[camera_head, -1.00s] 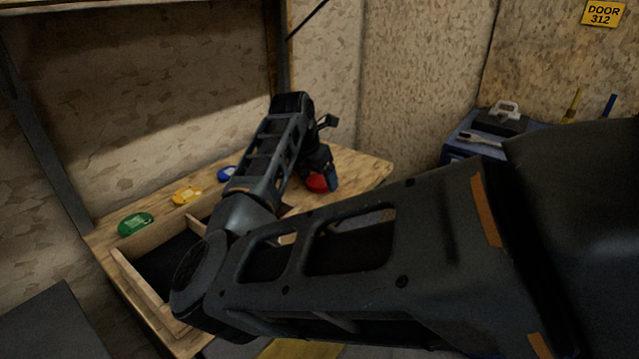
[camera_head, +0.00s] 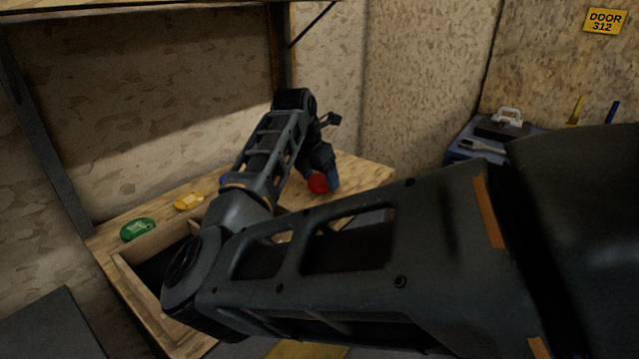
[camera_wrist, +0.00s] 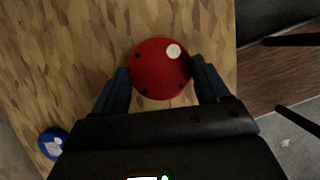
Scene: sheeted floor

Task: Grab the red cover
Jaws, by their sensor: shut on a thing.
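The red cover (camera_wrist: 160,70) is a round red disc with small dark holes and a pale round spot near its edge. In the wrist view it lies between the two blue fingers of my gripper (camera_wrist: 166,82), which is shut on it. In the head view the red cover (camera_head: 318,183) shows at the right part of the wooden bench, partly hidden by my gripper (camera_head: 327,182). Whether it touches the bench top or is lifted I cannot tell for certain.
A green piece (camera_head: 138,229) and a yellow piece (camera_head: 189,201) lie along the back of the wooden bench (camera_head: 365,172). A blue round piece (camera_wrist: 52,143) shows at lower left in the wrist view. An open wooden drawer (camera_head: 140,285) sits in front. A blue cabinet (camera_head: 462,150) stands right.

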